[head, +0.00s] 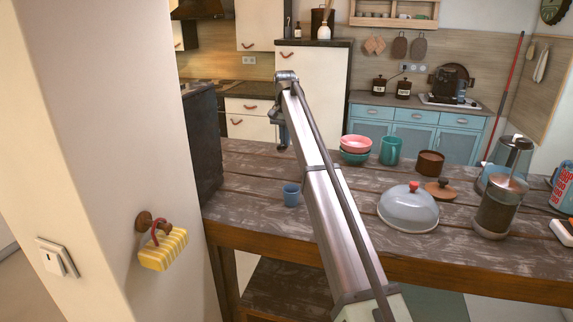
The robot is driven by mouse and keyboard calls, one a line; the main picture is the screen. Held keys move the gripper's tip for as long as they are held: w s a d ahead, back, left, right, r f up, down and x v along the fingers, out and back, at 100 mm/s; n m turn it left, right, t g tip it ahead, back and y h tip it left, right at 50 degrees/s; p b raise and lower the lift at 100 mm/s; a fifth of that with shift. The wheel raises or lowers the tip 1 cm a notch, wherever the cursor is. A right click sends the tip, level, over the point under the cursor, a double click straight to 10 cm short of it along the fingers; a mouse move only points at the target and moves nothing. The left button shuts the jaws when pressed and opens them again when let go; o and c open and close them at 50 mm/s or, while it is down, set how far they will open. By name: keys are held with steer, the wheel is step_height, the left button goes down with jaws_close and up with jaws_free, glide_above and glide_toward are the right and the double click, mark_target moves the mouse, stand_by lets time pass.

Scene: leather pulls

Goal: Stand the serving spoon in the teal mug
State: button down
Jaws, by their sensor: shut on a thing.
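The teal mug (390,151) stands upright on the wooden table, towards the back, right of the stacked bowls. My gripper (282,147) hangs from the end of my arm near the table's back edge, left of the mug and bowls and well apart from them. It is small and partly hidden by my arm. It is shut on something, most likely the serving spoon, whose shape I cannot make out. I see no serving spoon lying elsewhere on the table.
A pink bowl (355,144) rests on a green bowl (354,158) beside the mug. A small blue cup (291,195) stands nearer. The table's left part is mostly clear.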

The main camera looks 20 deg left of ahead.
mark_target(285, 170)
step_height(285, 170, down, 9)
steer(key=shift+f, duration=0.1)
stand_by(0.4)
steer(key=shift+f, duration=0.1)
steer(key=c, duration=1.3)
jaws_free()
steer(key=shift+o, duration=0.2)
step_height(285, 170, up, 12)
steer(key=shift+s+r, duration=0.1)
steer(key=shift+r, duration=0.1)
